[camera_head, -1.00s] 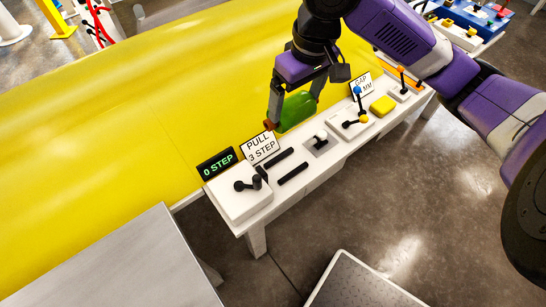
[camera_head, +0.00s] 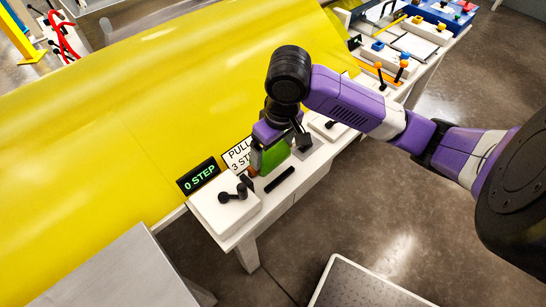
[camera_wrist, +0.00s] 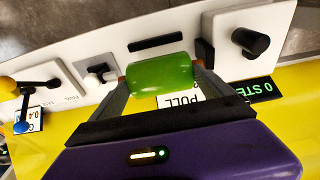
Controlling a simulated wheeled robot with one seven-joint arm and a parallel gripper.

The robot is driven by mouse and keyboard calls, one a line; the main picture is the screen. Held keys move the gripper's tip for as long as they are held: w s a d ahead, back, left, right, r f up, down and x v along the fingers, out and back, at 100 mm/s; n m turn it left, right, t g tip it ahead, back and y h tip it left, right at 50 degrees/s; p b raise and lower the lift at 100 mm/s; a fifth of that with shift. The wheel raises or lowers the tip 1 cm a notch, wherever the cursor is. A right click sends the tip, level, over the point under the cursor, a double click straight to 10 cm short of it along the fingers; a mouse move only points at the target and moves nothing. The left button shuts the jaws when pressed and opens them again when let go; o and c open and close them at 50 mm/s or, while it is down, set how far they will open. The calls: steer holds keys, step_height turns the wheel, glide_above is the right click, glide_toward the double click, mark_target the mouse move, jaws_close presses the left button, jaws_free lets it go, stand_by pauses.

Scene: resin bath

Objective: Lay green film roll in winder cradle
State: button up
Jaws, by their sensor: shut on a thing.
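The green film roll (camera_head: 270,158) is a green cylinder with brown end stubs. My gripper (camera_head: 268,150) is shut on it, with a finger at each end, as the wrist view shows for the roll (camera_wrist: 160,73) and gripper (camera_wrist: 160,80). The winder cradle appears to be the pair of black bars on the white bench; the near bar (camera_head: 279,180) is clear in the head view and also shows in the wrist view (camera_wrist: 156,42). The roll hides most of the far bar. The roll is low, over or beside the bars; I cannot tell whether it touches.
A white box with a black crank (camera_head: 225,208) stands left of the bars, with the "0 STEP" display (camera_head: 198,176) behind it. The "PULL 3 STEP" sign (camera_head: 237,153) is close behind the roll. Yellow film (camera_head: 110,120) spreads behind the bench.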

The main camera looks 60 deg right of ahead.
mark_target(274, 154)
steer(key=shift+f, duration=1.8)
steer(key=shift+f+b, duration=0.1)
steer(key=shift+b, duration=0.2)
